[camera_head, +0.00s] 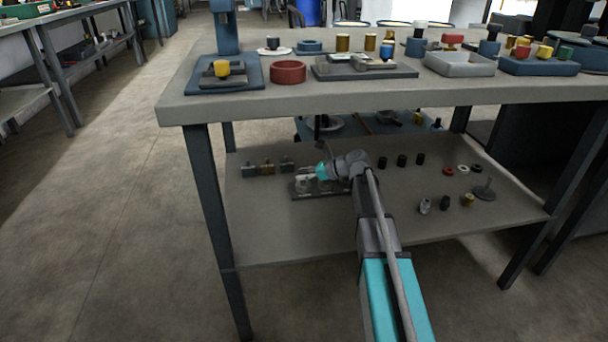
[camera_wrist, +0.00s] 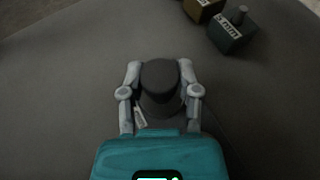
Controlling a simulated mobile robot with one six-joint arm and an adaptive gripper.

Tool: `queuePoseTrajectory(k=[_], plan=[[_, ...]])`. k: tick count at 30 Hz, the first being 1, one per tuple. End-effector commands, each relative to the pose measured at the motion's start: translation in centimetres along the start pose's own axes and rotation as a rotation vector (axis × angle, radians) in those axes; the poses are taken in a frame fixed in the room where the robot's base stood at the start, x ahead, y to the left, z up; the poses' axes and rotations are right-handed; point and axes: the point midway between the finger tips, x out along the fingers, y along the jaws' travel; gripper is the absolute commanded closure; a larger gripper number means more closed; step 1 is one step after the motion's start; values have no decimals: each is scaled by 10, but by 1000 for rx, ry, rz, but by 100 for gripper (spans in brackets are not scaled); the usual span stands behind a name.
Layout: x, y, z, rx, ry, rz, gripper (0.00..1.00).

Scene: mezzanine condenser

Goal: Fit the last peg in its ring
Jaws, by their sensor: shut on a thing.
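In the wrist view my gripper (camera_wrist: 160,68) is shut on a dark grey round peg (camera_wrist: 160,88), one finger on each side. A pale label strip shows low beside its left side; what it belongs to is unclear. In the head view my gripper (camera_head: 318,174) is low over a dark plate (camera_head: 303,192) on the lower shelf; the peg's lower end and any ring under it are hidden.
Small knobbed blocks stand left on the shelf (camera_head: 255,225), including a brass one (camera_head: 267,168); a brass block (camera_wrist: 203,8) and a labelled dark teal block (camera_wrist: 232,30) show in the wrist view. Several black cylinders (camera_head: 401,160) stand right.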

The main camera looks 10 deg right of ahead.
Motion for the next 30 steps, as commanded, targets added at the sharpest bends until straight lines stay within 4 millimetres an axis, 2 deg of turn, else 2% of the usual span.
queuePoseTrajectory(k=[30], plan=[[4, 0, -8, 0, 0, 0, 100]])
